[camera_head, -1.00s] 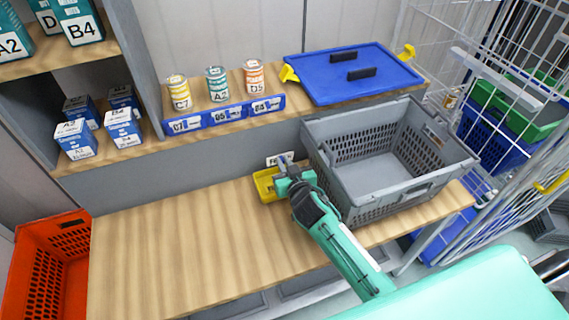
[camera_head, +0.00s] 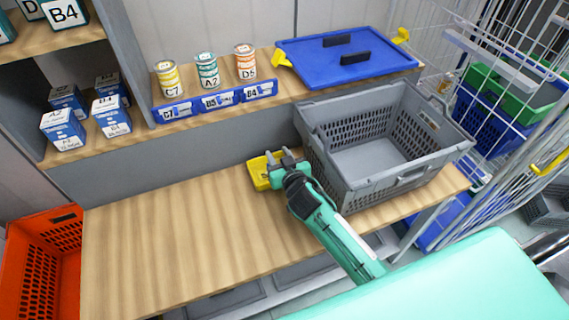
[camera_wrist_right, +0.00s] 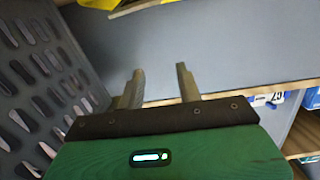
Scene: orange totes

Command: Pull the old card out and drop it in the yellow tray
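The yellow tray (camera_head: 260,174) sits on the lower bench, left of the grey tote. My right gripper (camera_head: 278,156) is over the tray's right part, its two fingers apart with nothing between them. The right wrist view shows the same open fingers (camera_wrist_right: 160,86). Blue label holders (camera_head: 217,103) with white cards run along the shelf edge below three cans. My left gripper is not in view.
The grey tote (camera_head: 393,185) stands close right of my right gripper. A blue lid (camera_head: 310,72) lies on the shelf behind it. Boxes (camera_head: 63,128) stand at left, an orange tote (camera_head: 40,260) at lower left. The bench's left part is clear.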

